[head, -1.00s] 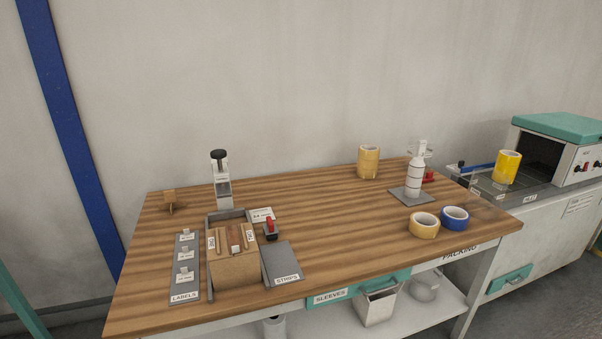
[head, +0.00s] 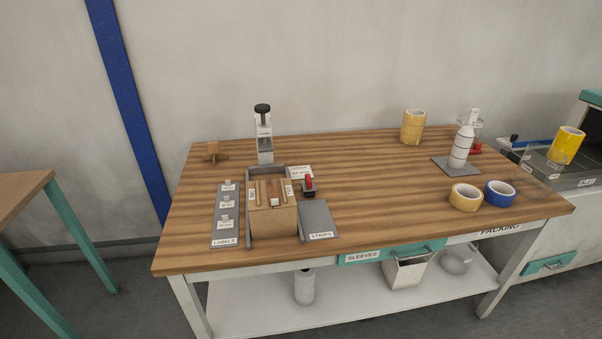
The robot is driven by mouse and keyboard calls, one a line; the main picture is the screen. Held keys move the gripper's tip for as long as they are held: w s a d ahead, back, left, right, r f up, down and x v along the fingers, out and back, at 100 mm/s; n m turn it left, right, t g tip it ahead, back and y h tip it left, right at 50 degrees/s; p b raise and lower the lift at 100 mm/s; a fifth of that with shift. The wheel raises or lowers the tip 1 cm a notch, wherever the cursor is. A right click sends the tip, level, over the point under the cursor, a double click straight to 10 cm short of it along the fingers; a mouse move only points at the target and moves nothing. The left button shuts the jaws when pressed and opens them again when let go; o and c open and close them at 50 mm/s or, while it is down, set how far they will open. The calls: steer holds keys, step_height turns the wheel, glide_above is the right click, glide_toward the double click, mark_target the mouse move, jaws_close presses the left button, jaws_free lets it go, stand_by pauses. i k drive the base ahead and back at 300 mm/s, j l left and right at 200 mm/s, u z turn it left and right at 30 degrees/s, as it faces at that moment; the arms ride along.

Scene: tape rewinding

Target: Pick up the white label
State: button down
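A grey strip marked LABELS (head: 219,233) lies on the left part of the wooden bench. Three small white labels with raised tabs sit on it in a row: a far one (head: 228,186), a middle one (head: 227,204) and a near one (head: 224,224). Their print is too small to read. A cardboard box (head: 272,224) stands right of the strip in a grey holder (head: 249,228), with white labels on its top. My gripper is not in view.
A stamp-like press (head: 264,135) stands behind the box, and a STRIPS plate (head: 318,220) lies right of it. Tape rolls (head: 465,197) and a white bottle (head: 461,147) stand on the right. The bench (head: 385,220) is clear in its middle. Another table (head: 20,194) is at left.

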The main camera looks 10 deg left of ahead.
mark_target(227, 223)
steer(key=i+j+u, duration=0.3)
steer(key=i+j, duration=0.15)
steer(key=i+j+u, duration=0.3)
steer(key=i+j, duration=0.2)
